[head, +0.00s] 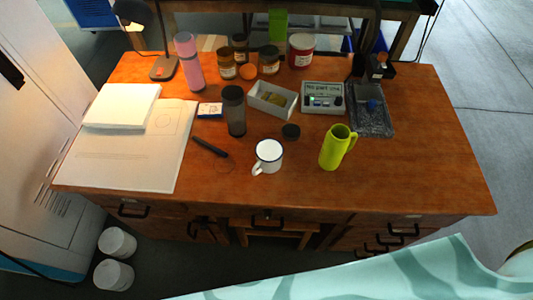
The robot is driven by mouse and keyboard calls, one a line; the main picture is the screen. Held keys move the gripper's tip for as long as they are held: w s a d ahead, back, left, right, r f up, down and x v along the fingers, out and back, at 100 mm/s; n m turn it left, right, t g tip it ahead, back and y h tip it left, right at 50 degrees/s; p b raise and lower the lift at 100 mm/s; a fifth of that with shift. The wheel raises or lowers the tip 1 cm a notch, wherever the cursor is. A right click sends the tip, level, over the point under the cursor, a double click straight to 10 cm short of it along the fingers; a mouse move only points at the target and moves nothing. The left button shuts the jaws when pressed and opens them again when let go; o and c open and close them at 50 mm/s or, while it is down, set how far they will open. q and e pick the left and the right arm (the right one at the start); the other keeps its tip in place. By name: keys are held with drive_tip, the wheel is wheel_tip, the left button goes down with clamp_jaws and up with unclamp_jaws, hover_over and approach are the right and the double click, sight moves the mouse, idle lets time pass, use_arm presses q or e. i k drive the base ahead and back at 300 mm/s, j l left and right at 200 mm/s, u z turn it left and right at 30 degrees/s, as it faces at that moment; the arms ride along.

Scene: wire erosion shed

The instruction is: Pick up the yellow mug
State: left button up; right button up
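The yellow mug (333,150) is a tall, yellow-green vessel with a handle on its right side. It stands upright on the wooden desk (400,180), right of centre and towards the front edge. Its open top faces up, and nothing touches it. A white mug (269,154) with a dark rim stands to its left, its handle towards the front left. Neither of my grippers shows in the head view.
A dark tumbler (235,118) stands further left. The desk right of the mug is clear. A teal patterned surface (400,275) crosses the bottom.

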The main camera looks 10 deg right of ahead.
sight(333, 150)
drive_tip(key=i+l+z, duration=0.1)
drive_tip(key=z, duration=0.9)
drive_tip(key=i+l, duration=0.15)
drive_tip(key=i+z, duration=0.05)
